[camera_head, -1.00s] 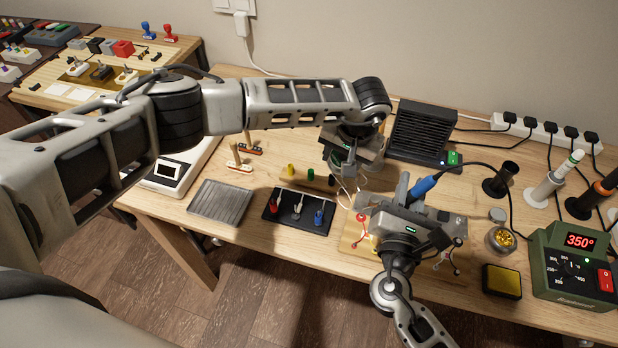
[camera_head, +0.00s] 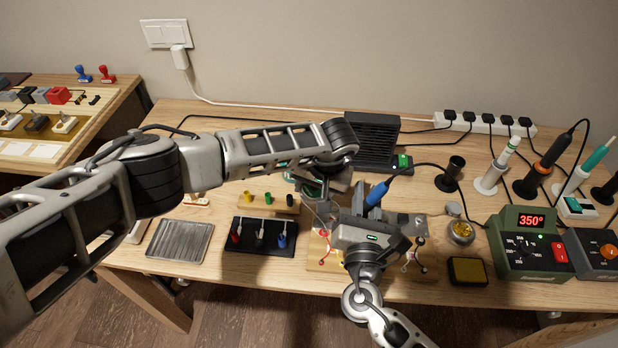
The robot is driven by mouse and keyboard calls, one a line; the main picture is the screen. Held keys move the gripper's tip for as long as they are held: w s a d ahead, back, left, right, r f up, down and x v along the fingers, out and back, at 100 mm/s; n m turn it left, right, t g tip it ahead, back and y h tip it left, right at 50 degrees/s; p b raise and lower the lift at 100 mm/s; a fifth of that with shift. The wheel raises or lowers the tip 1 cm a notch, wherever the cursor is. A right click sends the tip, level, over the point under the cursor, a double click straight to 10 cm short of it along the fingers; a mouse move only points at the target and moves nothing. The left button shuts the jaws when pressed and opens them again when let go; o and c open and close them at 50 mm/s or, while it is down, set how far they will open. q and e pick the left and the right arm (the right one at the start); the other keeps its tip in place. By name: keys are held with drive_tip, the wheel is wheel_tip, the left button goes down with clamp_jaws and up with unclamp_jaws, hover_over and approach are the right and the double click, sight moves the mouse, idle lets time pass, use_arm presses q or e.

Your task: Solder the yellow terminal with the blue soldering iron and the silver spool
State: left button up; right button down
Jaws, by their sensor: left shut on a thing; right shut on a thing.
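The blue soldering iron (camera_head: 376,194) is held tilted in my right gripper (camera_head: 366,218), over the wooden work board (camera_head: 322,262). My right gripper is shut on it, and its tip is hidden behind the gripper. My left gripper (camera_head: 326,186) is shut just behind and left of the right one. The silver spool it holds is mostly hidden; thin wire shows below its fingers. Red terminals (camera_head: 324,247) show at the board's left and dark ones (camera_head: 418,262) at its right. I cannot make out the yellow terminal; the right gripper covers the board's middle.
A soldering station (camera_head: 530,245) reading 350° stands at the right, with a yellow sponge (camera_head: 467,270) and brass tip cleaner (camera_head: 461,231) left of it. A black fan box (camera_head: 372,140) stands behind. A black tray (camera_head: 262,247) and grey ridged mat (camera_head: 180,240) lie left.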

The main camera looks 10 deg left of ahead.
drive_tip(key=shift+f, duration=0.2)
idle(0.5)
drive_tip(key=shift+f, duration=0.35)
drive_tip(key=shift+f, duration=0.3)
idle(6.7)
